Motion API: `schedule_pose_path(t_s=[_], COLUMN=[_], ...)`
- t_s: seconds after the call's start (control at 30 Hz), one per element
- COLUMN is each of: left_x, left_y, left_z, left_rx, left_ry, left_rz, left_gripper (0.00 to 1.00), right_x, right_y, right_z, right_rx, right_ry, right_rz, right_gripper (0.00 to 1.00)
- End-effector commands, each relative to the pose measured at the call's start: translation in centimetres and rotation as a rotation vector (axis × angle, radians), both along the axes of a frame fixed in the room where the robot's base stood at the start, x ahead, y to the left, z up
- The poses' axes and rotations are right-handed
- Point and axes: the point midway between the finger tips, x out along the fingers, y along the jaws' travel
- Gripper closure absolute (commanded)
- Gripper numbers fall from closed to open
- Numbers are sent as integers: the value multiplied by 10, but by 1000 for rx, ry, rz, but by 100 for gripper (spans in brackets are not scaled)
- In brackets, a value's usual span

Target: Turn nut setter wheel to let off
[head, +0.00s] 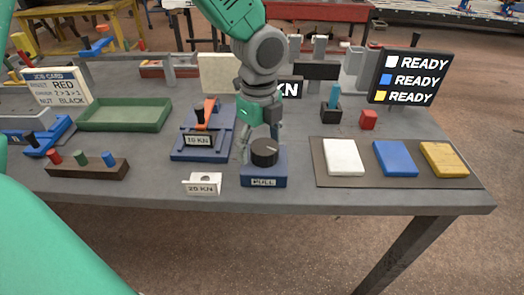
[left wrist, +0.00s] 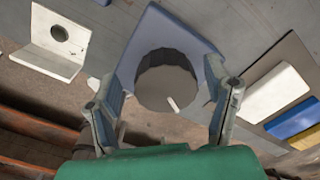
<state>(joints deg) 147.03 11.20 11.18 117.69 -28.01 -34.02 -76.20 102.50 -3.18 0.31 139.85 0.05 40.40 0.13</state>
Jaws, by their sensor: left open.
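The nut setter wheel, a dark round knob (head: 264,152), sits on a blue base (head: 264,180) with a label reading PULL near the table's front edge. The wheel also shows in the left wrist view (left wrist: 166,78), with a pale mark on its rim side nearest the camera. My left gripper (head: 259,146) points down at the wheel from behind. In the left wrist view its two fingers (left wrist: 163,80) are spread, one on each side of the wheel, with visible gaps. Whether the fingertips are level with the wheel, I cannot tell. My right gripper is not in view.
A white bracket marked 25 KN (head: 202,184) stands just left of the base. A blue fixture marked 15 KN (head: 202,140) is behind it. White, blue and yellow pads lie on a dark mat (head: 322,178) at right. A READY board (head: 408,76) stands behind them.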

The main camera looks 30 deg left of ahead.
Motion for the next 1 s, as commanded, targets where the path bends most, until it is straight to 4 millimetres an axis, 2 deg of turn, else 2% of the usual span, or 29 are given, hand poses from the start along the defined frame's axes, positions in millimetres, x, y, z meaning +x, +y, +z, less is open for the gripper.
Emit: schedule_pose_path(t_s=[0.23,0.43,0.47,0.5,0.6,1.0], left_x=[0,0,0,0,1,2], left_y=[-10,-5,-4,-3,1,3], left_z=[-10,-11,-11,-12,-13,-13], left_rx=[11,5,4,3,-1,5], left_ry=[-2,-1,-1,-1,-2,-1], left_rz=[-2,-3,-3,-3,-2,0], left_gripper=[29,29,36,50,81,80], right_x=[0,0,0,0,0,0], right_y=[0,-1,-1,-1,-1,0], right_z=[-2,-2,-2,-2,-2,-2], right_rx=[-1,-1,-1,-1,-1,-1], right_ry=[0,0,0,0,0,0], right_rz=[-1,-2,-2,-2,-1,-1], right_gripper=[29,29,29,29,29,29])
